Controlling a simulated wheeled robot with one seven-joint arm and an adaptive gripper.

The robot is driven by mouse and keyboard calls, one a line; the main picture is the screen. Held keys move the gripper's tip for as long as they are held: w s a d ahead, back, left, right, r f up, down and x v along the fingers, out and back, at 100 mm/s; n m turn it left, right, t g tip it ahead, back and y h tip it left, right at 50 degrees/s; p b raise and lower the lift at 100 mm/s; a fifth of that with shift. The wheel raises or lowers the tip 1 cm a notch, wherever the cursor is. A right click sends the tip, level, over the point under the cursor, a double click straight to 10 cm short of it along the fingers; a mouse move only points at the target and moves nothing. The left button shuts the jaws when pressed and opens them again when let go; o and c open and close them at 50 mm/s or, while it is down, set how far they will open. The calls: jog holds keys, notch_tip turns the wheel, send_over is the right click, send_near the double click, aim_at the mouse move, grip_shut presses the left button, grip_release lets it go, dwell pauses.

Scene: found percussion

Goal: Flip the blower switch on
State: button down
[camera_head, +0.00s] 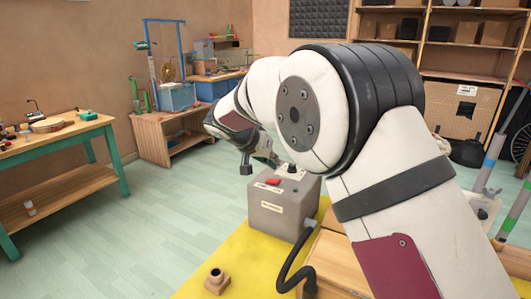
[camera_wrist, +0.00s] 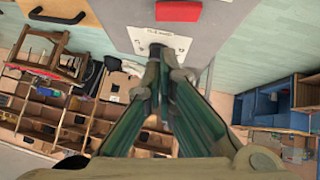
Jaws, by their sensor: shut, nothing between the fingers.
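The blower is a grey box (camera_head: 282,205) on a yellow surface, with a pale label on its front. A red switch (camera_head: 273,182) sits on its top, with a small white plate beside it. A dark knob (camera_head: 290,168) stands behind the switch. In the wrist view the red switch (camera_wrist: 180,11) is at the top edge, beyond my fingertips. My gripper (camera_wrist: 158,68) is shut and empty, its tips over a white plate (camera_wrist: 158,42) on the box. Contact cannot be told.
A black hose (camera_head: 292,265) curves from the box. A small wooden piece (camera_head: 217,281) sits on the yellow surface (camera_head: 240,255). A workbench (camera_head: 60,140) stands left and shelves (camera_head: 455,60) at the back. The floor between is clear.

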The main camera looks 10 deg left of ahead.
aim_at(275, 181)
jog(key=shift+s+d+f, duration=0.15)
jog(key=shift+f, duration=0.6)
jog(key=shift+s+d+f, duration=0.1)
jog(key=shift+f, duration=0.65)
